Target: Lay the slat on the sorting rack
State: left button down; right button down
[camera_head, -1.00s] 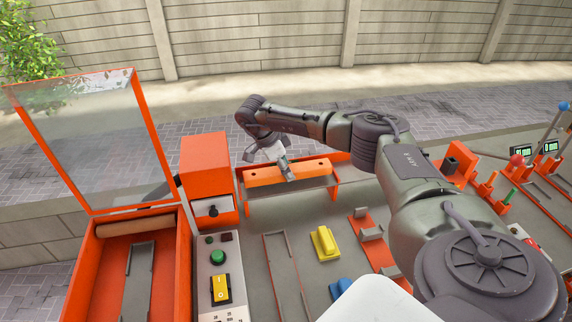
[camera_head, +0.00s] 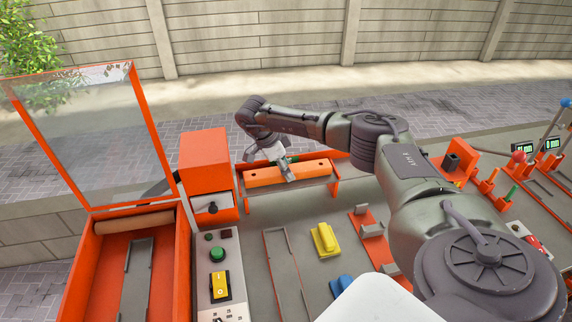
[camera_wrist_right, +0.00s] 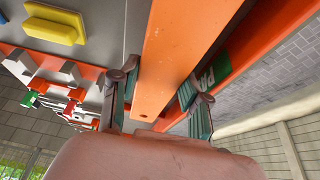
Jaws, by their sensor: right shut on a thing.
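An orange slat (camera_head: 308,171), a long flat bar with a small dark hole near its end, is gripped near its middle by my right gripper (camera_head: 286,170). In the right wrist view the slat (camera_wrist_right: 184,58) runs between the two fingers (camera_wrist_right: 158,92). The sorting rack (camera_head: 336,188) is an orange frame at the table's back edge. The slat is level and lengthwise over the rack, between its ends; I cannot tell whether it touches. In the wrist view, an orange rack bar (camera_wrist_right: 284,22) with a green label runs beside the slat. My left gripper is not in view.
An orange box (camera_head: 206,165) stands just left of the rack. A control panel (camera_head: 218,265) with a green button, a yellow block (camera_head: 325,240) and a blue block (camera_head: 340,284) are in front. An orange bin (camera_head: 100,285) with a raised clear lid is at left.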

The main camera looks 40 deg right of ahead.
jog(key=shift+f, duration=0.2)
jog(key=shift+c, duration=2.4)
grip_release()
jog(key=shift+r, duration=0.15)
jog(key=v, duration=1.1)
jog(key=shift+a+r, duration=0.2)
jog(key=shift+r, duration=0.15)
